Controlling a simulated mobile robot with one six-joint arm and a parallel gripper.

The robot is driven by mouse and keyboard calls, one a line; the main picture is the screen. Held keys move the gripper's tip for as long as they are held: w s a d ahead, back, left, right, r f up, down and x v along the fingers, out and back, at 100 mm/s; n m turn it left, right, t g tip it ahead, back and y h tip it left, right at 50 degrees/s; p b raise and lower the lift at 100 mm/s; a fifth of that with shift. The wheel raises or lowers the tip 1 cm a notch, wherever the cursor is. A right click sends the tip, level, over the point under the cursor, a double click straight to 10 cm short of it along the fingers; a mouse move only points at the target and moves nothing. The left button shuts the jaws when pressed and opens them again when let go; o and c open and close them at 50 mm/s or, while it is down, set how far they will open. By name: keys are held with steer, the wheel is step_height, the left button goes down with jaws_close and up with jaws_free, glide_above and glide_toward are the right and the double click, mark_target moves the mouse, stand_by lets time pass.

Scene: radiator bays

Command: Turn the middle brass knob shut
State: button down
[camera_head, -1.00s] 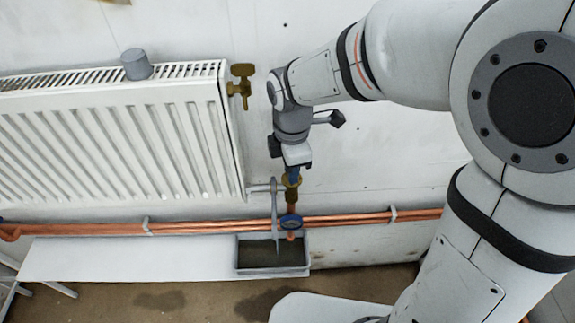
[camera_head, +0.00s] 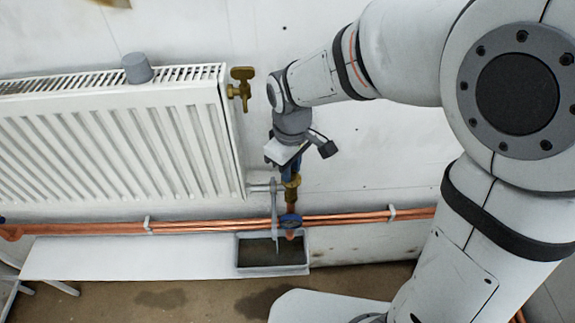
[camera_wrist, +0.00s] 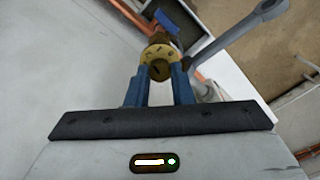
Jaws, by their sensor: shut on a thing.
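My gripper (camera_head: 291,172) points down beside the radiator's lower right corner. In the wrist view its two blue fingers (camera_wrist: 162,80) are shut on a round brass knob (camera_wrist: 160,56), one on each side. The knob has dark marks on its face. In the head view the brass valve (camera_head: 291,190) shows just below the fingers, above the copper pipe. The fingers hide part of the knob there.
A grey spanner (camera_head: 274,222) hangs close left of the valve. Another brass valve (camera_head: 240,88) is at the radiator's (camera_head: 120,140) upper right. Copper pipes (camera_head: 350,217) run along the wall.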

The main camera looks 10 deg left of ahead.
steer(key=m, duration=0.4)
steer(key=shift+s+d+f+m, duration=0.1)
steer(key=shift+m, duration=0.2)
steer(key=m, duration=0.4)
steer(key=shift+m, duration=0.3)
steer(key=m, duration=0.4)
steer(key=shift+s+p, duration=0.1)
steer(key=shift+p, duration=0.25)
steer(key=m, duration=0.5)
steer(key=c, duration=1.3)
jaws_free()
